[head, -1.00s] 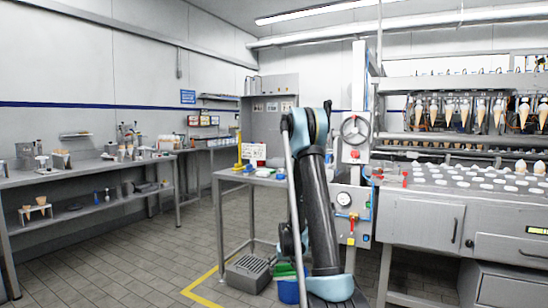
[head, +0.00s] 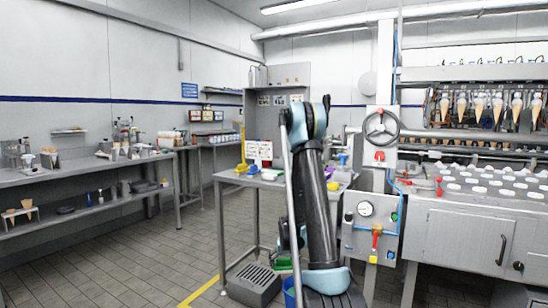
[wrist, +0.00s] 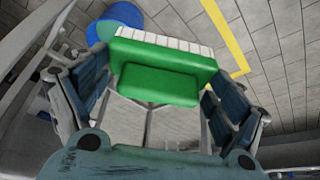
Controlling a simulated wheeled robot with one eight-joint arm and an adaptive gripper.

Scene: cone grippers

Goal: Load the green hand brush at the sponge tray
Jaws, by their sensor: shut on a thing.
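The green hand brush (wrist: 165,70) with a row of white bristles is between the fingers of my gripper (wrist: 160,100) in the wrist view, and the gripper is shut on it. In the head view a bit of the green brush (head: 283,263) shows low beside my arm, which hides most of my gripper. A small table (head: 262,182) stands left of my arm, with yellow, blue and purple items and a white sign (head: 259,150) on it. I cannot tell which item there is the sponge tray.
A blue bucket (wrist: 124,14) is on the floor near the brush. The cone machine (head: 465,225) is on the right, and a long bench (head: 85,170) is on the left.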

